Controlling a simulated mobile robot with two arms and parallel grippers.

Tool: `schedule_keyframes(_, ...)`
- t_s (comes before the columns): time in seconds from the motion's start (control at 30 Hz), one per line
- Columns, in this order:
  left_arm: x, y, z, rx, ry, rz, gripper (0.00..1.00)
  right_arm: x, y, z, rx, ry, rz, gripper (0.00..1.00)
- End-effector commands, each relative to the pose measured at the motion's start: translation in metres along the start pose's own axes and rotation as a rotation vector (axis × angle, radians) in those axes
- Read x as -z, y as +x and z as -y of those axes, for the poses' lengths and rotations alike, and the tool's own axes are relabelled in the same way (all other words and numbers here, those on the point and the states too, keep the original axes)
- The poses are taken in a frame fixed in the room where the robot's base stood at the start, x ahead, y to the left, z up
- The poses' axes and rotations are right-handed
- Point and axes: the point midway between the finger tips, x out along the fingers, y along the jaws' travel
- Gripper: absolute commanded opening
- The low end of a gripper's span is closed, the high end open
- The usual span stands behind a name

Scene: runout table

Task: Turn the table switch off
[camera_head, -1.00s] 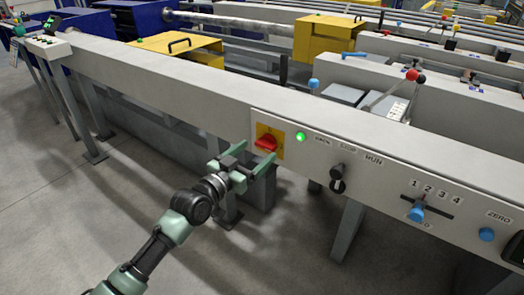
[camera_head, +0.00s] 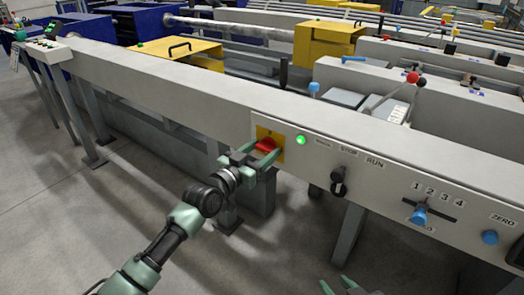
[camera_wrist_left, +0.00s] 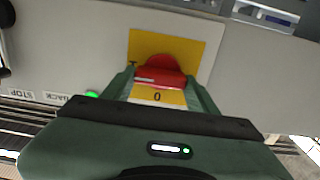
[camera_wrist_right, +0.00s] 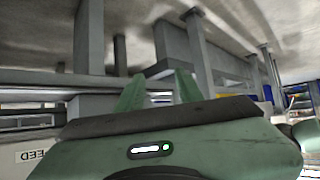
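The table switch is a red rotary knob (camera_head: 266,145) on a yellow plate (camera_head: 263,131) on the front of the long grey table beam. The left wrist view shows the knob (camera_wrist_left: 160,72) with a "0" mark on the plate below it. My left gripper (camera_head: 260,158) is open at the plate. A green lamp (camera_head: 301,140) beside the plate is lit. My right gripper (camera_head: 338,287) is open and empty, low at the bottom edge of the head view, away from the panel.
The panel continues right with a black selector (camera_head: 338,181), a blue slider knob (camera_head: 419,217) and a blue ZERO button (camera_head: 490,237). A lever with red and black balls (camera_head: 412,77) stands behind. Table legs rise below the beam.

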Motion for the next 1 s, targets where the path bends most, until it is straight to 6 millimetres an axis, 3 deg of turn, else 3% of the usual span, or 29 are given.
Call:
schedule_keyframes(0.37,0.0,0.0,0.001,0.001,-0.095,0.0,0.18,-0.006,-0.002,-0.001,-0.002,0.0,0.034,0.36)
schedule_keyframes(1.0,0.001,0.0,0.003,0.001,-0.664,-0.001,0.18,-0.048,-0.016,-0.006,-0.012,0.004,0.231,0.36)
